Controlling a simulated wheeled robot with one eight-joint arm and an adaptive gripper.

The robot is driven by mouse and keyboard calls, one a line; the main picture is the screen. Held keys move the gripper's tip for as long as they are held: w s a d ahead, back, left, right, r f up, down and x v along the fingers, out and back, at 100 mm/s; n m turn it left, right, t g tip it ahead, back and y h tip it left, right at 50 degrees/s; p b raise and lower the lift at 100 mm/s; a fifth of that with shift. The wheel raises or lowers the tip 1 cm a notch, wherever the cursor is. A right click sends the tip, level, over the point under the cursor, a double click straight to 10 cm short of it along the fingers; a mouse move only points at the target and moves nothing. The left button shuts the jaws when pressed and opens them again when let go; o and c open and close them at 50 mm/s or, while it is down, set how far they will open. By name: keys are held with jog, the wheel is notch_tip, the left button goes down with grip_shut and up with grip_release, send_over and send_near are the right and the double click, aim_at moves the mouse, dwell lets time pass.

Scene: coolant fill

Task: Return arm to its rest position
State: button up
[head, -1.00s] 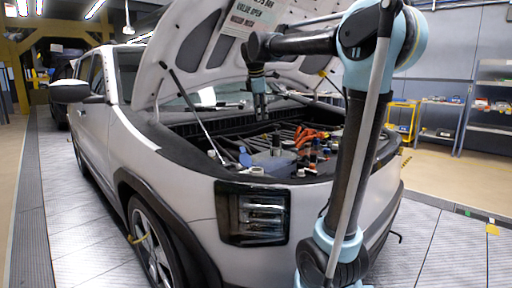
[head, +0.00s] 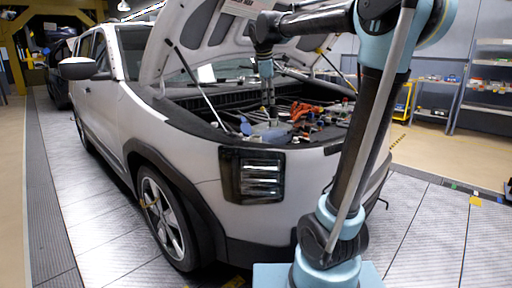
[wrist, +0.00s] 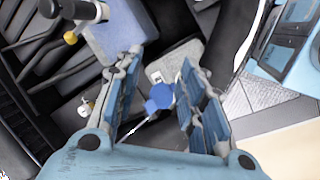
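My gripper (head: 269,112) hangs from my arm over the front of the car's open engine bay. The wrist view shows its two blue-padded fingers (wrist: 158,85) spread apart with nothing gripped. A blue cap (wrist: 160,97) appears in the gap between the fingers, apparently below them on the engine bay parts. A blue piece (head: 246,126) also shows at the front of the bay in the head view. The exact height of my gripper above the parts cannot be told.
The raised hood (head: 215,40) and its prop strut (head: 195,85) stand behind and left of my gripper. The front fender and headlight (head: 255,176) are below. Orange cables (head: 303,110) lie in the bay. Shelves (head: 490,85) stand far right; the floor there is clear.

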jog(key=s+d+f+m, duration=0.4)
jog(key=s+f+m, duration=0.1)
jog(key=s+f, duration=0.5)
jog(key=s+d+f+m, duration=0.5)
jog(key=s+f+m, duration=0.1)
jog(key=s+f, duration=0.5)
jog(key=s+d+f+m+g+y, duration=0.1)
jog(key=s+d+f+m, duration=0.4)
jog(key=s+f, duration=0.6)
jog(key=shift+s+f+m, duration=0.15)
jog(key=shift+s+m, duration=0.1)
jog(key=shift+m, duration=0.45)
